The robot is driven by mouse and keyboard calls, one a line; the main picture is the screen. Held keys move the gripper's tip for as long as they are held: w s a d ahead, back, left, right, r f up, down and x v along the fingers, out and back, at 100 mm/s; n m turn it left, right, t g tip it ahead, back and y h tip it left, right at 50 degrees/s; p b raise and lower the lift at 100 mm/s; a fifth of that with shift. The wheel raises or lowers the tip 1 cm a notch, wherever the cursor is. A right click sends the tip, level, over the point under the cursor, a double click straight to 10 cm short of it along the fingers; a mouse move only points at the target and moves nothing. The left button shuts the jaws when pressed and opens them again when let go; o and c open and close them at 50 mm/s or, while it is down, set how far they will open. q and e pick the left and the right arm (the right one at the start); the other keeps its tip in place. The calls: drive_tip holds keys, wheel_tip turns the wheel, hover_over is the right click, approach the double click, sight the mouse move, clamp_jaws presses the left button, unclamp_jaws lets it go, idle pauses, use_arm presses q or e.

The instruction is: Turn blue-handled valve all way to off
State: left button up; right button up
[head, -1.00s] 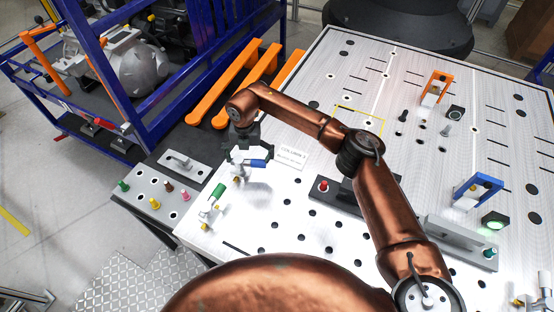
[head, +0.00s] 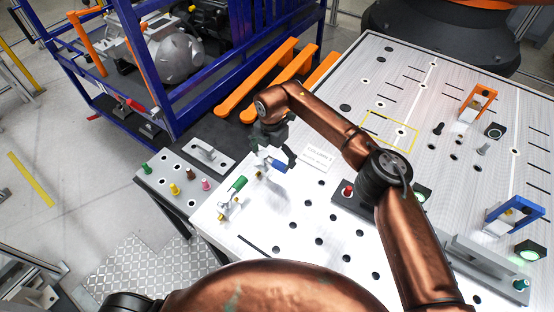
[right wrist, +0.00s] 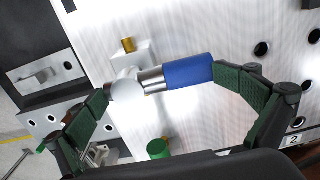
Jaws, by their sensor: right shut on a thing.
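The blue-handled valve (head: 278,166) stands near the left edge of the perforated metal table. In the right wrist view its blue handle (right wrist: 188,71) lies roughly crosswise, with a metal collar and white body (right wrist: 126,89) at its left end. My right gripper (head: 273,158) is over this valve in the head view. In the right wrist view its green-padded fingers (right wrist: 163,86) bracket the valve: one pad meets the blue handle's end, the other the white body's side. The valve's underside is partly hidden. My left gripper does not show.
A green-handled valve (head: 238,185) stands close by, nearer the front; its green end shows in the right wrist view (right wrist: 158,149). A grey panel with coloured pegs (head: 183,182) lies to the left. A white label card (head: 318,157) lies to the right.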

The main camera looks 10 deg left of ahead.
sight(272, 159)
drive_tip(key=shift+s+a+f, duration=0.2)
drive_tip(key=shift+s+f, duration=0.05)
drive_tip(key=shift+f, duration=0.05)
drive_tip(key=o, duration=1.2)
drive_tip(key=shift+o, duration=0.2)
wheel_tip(272, 159, up, 12)
drive_tip(key=shift+w+d+r, duration=0.25)
idle(0.4)
